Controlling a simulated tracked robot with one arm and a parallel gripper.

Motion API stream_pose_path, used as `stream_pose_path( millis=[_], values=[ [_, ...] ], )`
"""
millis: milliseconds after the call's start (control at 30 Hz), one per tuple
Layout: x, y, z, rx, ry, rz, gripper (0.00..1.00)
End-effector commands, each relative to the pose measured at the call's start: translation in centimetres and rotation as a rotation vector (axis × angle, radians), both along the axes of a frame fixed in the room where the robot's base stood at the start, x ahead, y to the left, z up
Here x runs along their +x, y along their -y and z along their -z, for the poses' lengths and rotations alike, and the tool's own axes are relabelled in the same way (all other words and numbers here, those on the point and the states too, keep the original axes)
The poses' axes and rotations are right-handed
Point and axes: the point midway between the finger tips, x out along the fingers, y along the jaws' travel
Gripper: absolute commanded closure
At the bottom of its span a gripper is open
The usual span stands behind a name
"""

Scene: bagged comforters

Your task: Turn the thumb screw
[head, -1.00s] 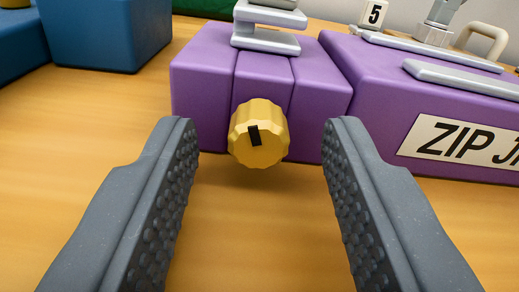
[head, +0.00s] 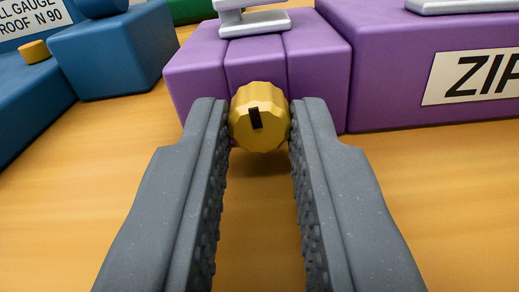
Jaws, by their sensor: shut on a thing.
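The thumb screw is a yellow faceted knob (head: 260,117) with a black mark on its face, in the middle of the head view. It sticks out from the front of a purple block (head: 257,62). The black mark stands nearly upright, its top leaning slightly left. My gripper (head: 260,122) is shut on the knob, with one grey fingertip against its left side and one against its right. The studded inner faces of the fingers run back toward the camera with an empty gap between them. The screw's shaft is hidden behind the knob.
A larger purple block with a white "ZIP" label (head: 472,76) stands close on the right. Blue blocks (head: 115,52) stand at the left, one with a small yellow knob (head: 35,51). A grey metal piece (head: 252,20) sits on top of the purple block. The wooden tabletop in front is clear.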

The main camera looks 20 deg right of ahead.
Motion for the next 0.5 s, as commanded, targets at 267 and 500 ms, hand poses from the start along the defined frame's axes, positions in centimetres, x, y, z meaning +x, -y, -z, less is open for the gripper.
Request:
stream_pose_path(
  millis=[267, 500],
  values=[
    [-0.16, 0.27, 0.15, 0.145, 0.09, 0.005, 1.0],
    [-0.22, 0.35, 0.08, 0.215, 0.133, 0.008, 1.0]
  ],
)
